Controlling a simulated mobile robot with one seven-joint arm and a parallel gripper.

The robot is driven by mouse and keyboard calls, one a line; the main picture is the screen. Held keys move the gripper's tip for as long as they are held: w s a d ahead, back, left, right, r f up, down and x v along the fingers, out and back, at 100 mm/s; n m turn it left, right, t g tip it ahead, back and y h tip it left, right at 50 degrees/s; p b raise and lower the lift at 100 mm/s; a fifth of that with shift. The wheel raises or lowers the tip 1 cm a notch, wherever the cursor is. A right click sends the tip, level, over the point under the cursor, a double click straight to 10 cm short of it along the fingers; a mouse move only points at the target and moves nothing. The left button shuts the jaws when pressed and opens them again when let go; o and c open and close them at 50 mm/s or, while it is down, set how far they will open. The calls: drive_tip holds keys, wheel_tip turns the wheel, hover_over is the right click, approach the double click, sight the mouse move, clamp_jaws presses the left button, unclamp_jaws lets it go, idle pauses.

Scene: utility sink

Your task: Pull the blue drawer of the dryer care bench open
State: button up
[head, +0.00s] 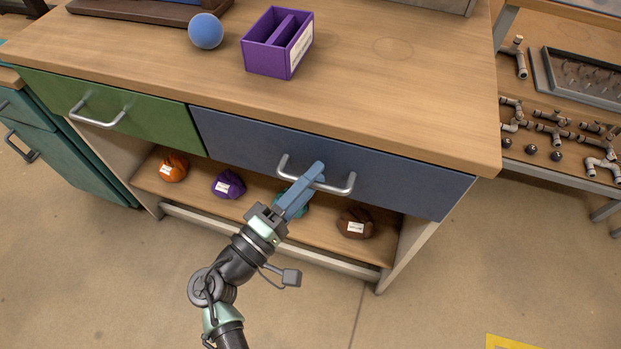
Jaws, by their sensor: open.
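The blue drawer (400,184) is the right one of two drawers under the wooden top of the bench (370,110). Its front looks flush with the bench, so it is shut. A silver bar handle (338,190) is fixed across the middle of the drawer front. My gripper (316,172) reaches up from below, with its blue fingers at the handle's bar, left of the bar's middle. The jaws are open. The fingers overlap the handle in the head view, and I cannot tell whether they touch it or straddle it.
A green drawer (150,125) with its own handle is at left. A purple box (262,57) and a blue ball (206,31) stand on top. Bundles, including an orange one (174,167) and a brown one (355,223), lie on the lower shelf. The floor in front is clear.

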clamp_jaws()
idle(1.3)
